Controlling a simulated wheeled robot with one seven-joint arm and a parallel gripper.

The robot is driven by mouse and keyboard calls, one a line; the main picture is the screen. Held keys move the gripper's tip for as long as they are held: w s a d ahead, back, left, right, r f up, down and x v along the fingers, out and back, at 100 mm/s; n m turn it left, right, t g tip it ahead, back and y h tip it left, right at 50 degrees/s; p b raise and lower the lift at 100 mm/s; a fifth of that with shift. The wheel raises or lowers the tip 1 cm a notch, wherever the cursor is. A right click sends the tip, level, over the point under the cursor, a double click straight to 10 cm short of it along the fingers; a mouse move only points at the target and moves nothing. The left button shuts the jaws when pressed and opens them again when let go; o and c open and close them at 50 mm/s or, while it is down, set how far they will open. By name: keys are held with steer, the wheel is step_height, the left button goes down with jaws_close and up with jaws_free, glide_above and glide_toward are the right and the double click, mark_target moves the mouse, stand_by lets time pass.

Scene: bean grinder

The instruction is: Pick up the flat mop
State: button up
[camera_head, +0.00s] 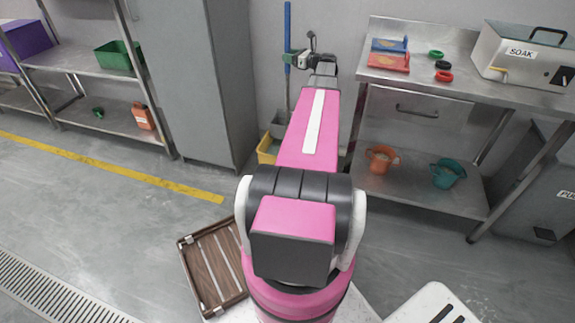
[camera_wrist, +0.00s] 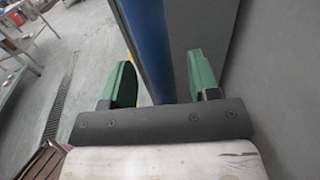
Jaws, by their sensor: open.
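The flat mop shows as an upright blue pole (camera_head: 287,30) in the head view, by the back wall right of the tall grey cabinet. Its lower end goes down behind my arm towards a yellow bucket (camera_head: 267,149); the mop head is hidden. My gripper (camera_head: 293,58) is at the pole at mid-height. In the wrist view the blue pole (camera_wrist: 148,40) runs between the two green fingers of my gripper (camera_wrist: 158,78). The fingers are open, with a visible gap between the left finger and the pole.
The tall grey cabinet (camera_head: 192,75) stands close on the left. A brown wooden crate (camera_head: 213,268) lies near my base. Floor at left is clear.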

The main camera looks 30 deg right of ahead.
steer(key=shift+x, duration=0.8)
jaws_close()
steer(key=shift+r, duration=0.1)
